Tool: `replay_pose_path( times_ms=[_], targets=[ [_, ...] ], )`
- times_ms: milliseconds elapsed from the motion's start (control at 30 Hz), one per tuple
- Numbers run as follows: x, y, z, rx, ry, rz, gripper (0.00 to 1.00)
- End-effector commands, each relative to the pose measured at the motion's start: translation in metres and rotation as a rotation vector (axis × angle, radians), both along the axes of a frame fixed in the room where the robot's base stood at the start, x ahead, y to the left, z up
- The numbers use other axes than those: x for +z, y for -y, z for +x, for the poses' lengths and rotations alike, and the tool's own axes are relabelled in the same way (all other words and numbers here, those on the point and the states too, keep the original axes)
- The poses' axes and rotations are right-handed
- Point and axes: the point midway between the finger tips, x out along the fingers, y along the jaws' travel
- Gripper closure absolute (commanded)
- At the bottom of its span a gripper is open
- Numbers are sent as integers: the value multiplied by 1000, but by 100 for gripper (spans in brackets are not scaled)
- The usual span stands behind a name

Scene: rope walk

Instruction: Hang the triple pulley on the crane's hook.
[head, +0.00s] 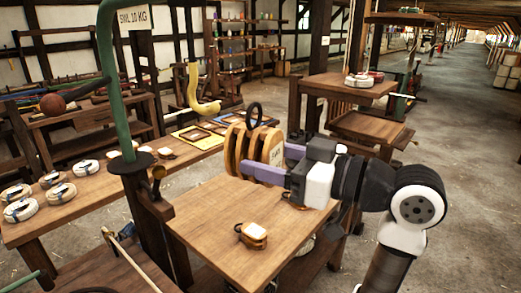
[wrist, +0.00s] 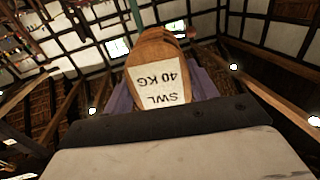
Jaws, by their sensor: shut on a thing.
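The triple pulley (head: 250,150) is a wooden block with several cheeks, a white label and a dark ring on top. My gripper (head: 265,165) is shut on its sides and holds it upright, above the back of the near table. In the wrist view the pulley (wrist: 160,75) stands between the purple fingers, its label reading "SWL 40 KG". The crane's hook (head: 203,98) is yellow and hangs left of and a little above the pulley's ring, apart from it. The crane's green post (head: 112,90) rises at the left. What the hook hangs from is out of view.
A small wooden block (head: 253,236) lies on the near table (head: 205,215); another item sits partly hidden behind my gripper. Rope coils (head: 60,193) and frames lie on the long bench (head: 95,205) at the left. A sign (head: 134,18) reads "SWL 10 KG". Floor is clear at right.

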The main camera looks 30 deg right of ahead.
Motion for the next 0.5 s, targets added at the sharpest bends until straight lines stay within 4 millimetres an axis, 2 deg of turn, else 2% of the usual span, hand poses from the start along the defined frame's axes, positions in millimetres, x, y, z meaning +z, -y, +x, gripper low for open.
replay_pose_path(
  times_ms=[500],
  targets=[
    [1, -7, 19, 0, 1, 3, 82]
  ],
)
